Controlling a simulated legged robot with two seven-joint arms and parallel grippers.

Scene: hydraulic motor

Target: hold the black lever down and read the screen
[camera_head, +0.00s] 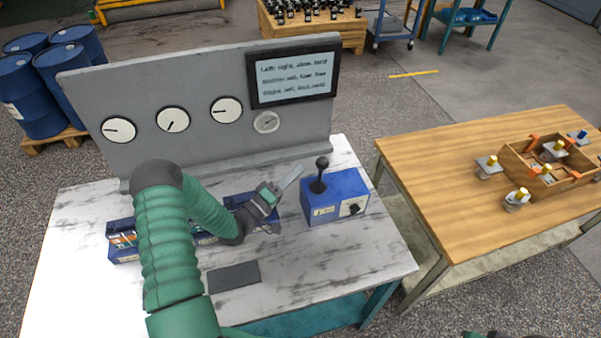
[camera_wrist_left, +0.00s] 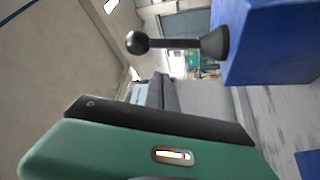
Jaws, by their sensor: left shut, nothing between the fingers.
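The black lever (camera_head: 320,175) stands upright on top of the blue control box (camera_head: 337,200), which sits on the right part of the marbled table. The screen (camera_head: 293,78) is on the upper right of the grey panel and shows three lines of text, too small to read surely. My left gripper (camera_head: 294,176) is shut and empty, just left of the lever and apart from it. In the left wrist view the lever (camera_wrist_left: 165,43) and the blue box (camera_wrist_left: 270,45) show beyond my gripper's green body. My right gripper is not clearly seen; only a dark sliver shows at the bottom edge.
The grey panel (camera_head: 200,80) with several round gauges stands behind. A blue tool tray (camera_head: 122,243) lies partly behind my left arm, and a dark pad (camera_head: 234,277) lies in front. A wooden table (camera_head: 440,165) with a parts crate (camera_head: 517,165) stands at right.

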